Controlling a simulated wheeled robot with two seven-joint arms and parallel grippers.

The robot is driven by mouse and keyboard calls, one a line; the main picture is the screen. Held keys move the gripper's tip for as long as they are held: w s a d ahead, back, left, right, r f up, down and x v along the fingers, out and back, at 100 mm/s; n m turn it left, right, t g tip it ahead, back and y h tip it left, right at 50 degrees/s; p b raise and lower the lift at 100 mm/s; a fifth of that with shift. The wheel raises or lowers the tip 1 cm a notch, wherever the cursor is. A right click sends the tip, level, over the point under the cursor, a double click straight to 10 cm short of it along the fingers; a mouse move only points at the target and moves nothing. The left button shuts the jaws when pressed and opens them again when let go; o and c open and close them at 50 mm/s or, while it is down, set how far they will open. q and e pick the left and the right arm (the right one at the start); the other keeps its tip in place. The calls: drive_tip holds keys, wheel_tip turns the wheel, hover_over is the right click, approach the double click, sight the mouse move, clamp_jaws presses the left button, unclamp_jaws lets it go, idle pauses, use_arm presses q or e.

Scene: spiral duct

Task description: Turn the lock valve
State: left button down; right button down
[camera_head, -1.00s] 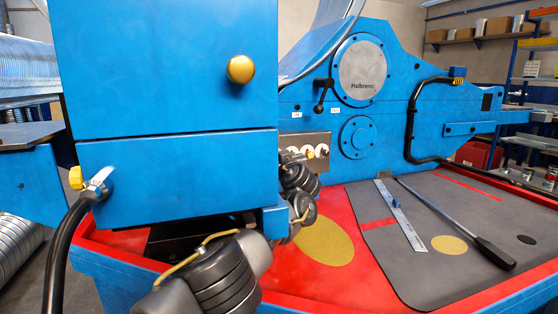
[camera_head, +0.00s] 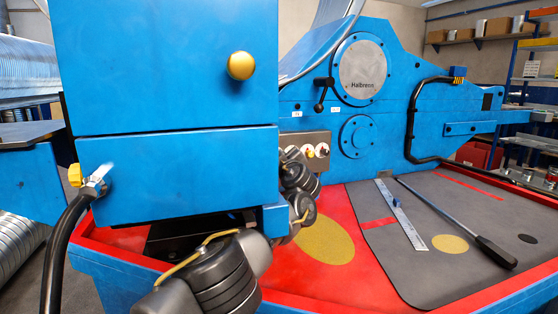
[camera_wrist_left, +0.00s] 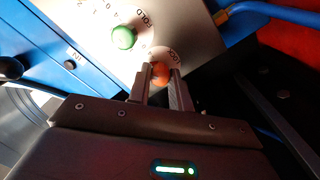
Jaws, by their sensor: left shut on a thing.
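The lock valve is an orange knob (camera_wrist_left: 160,72) below the word LOCK on a pale panel (camera_wrist_left: 185,28) in the left wrist view. My left gripper (camera_wrist_left: 160,78) is shut on it, one finger on each side. Part of the knob is hidden between the fingers. In the head view the control panel (camera_head: 318,138) shows small at the edge of the blue cabinet. My left arm (camera_head: 220,275) reaches toward it there, and the cabinet hides part of the arm. My right gripper is in neither view.
A green knob (camera_wrist_left: 123,37) marked FOLD is close to the orange one. The large blue cabinet (camera_head: 165,75) stands at the left. A ruler (camera_head: 398,214) and a black-handled bar (camera_head: 450,220) lie on the grey mat (camera_head: 400,275) at the right.

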use_arm(q)
drive_tip(key=shift+f+n+y, duration=0.1)
drive_tip(key=shift+n+y, duration=0.2)
drive_tip(key=shift+n, duration=5.8)
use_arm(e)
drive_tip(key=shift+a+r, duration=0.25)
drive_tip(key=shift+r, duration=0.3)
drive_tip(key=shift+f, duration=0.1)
use_arm(q)
drive_tip(key=c, duration=1.3)
unclamp_jaws()
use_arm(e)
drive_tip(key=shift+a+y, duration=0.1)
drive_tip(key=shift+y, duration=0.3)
